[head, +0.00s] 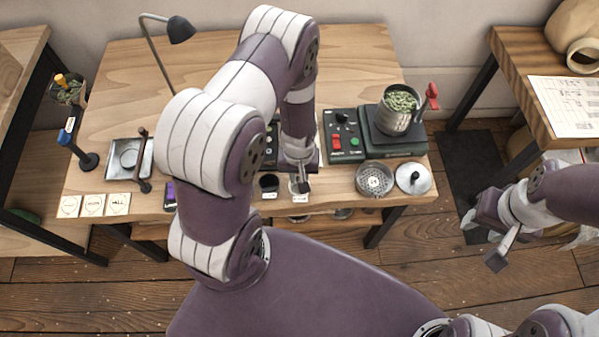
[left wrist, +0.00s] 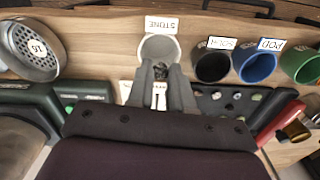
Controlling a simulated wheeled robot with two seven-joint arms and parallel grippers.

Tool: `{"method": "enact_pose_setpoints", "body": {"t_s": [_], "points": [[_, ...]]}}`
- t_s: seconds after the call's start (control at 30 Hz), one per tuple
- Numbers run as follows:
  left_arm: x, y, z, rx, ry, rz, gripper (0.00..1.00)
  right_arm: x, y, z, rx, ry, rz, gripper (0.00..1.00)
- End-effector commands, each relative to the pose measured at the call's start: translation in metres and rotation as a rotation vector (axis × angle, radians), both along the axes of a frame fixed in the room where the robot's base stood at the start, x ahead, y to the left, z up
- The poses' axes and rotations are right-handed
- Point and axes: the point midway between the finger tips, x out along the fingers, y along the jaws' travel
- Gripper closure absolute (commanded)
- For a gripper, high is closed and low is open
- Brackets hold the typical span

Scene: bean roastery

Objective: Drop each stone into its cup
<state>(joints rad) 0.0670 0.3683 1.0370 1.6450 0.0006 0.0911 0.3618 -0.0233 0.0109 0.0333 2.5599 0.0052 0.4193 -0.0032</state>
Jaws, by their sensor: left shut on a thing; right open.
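My left gripper (head: 301,188) points down over the white cup (left wrist: 160,42) that stands by the card reading STONE (left wrist: 161,24). In the left wrist view its fingertips (left wrist: 161,74) are shut on a small dark stone (left wrist: 162,67), partly hidden by the fingers, at the cup's mouth. I cannot tell how far above the rim it is. A black cup (left wrist: 212,66), a blue cup (left wrist: 254,63) and a green cup (left wrist: 301,66) stand in a row beside it. The black cup (head: 269,182) also shows in the head view. My right gripper (head: 484,238) is open and empty, off the table's right side.
Behind are a control box (head: 344,136) and a pot of green beans (head: 398,108). White cards (head: 93,205) lie at the front left. My left arm hides the table's middle.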

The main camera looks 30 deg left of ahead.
Motion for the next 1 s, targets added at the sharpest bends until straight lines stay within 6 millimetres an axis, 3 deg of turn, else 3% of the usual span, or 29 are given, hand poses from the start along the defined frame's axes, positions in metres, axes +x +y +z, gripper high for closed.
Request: {"method": "enact_pose_setpoints", "body": {"t_s": [0.03,0.2,0.77,0.8,0.87,1.0], "points": [[0.0,0.0,-0.013,0.0,0.0,0.0,1.0,0.0,0.0,-0.013,0.0,0.0,0.0,0.54],[0.0,0.0,-0.026,0.0,0.0,-0.001,1.0,0.0,0.0,-0.024,0.0,0.0,0.0,0.54],[-0.001,-0.001,-0.024,0.0,0.001,-0.001,1.0,0.0,0.0,-0.02,0.0,0.0,0.0,0.54],[-0.001,-0.001,-0.024,0.0,0.001,-0.001,0.73,0.0,0.0,-0.02,0.0,0.0,0.0,0.54],[-0.001,-0.001,-0.024,0.0,0.001,-0.001,0.54,0.0,0.0,-0.02,0.0,0.0,0.0,0.54],[0.0,-0.001,-0.024,0.0,0.001,-0.001,0.5,0.0,0.0,-0.02,0.0,0.0,0.0,0.54]]}}
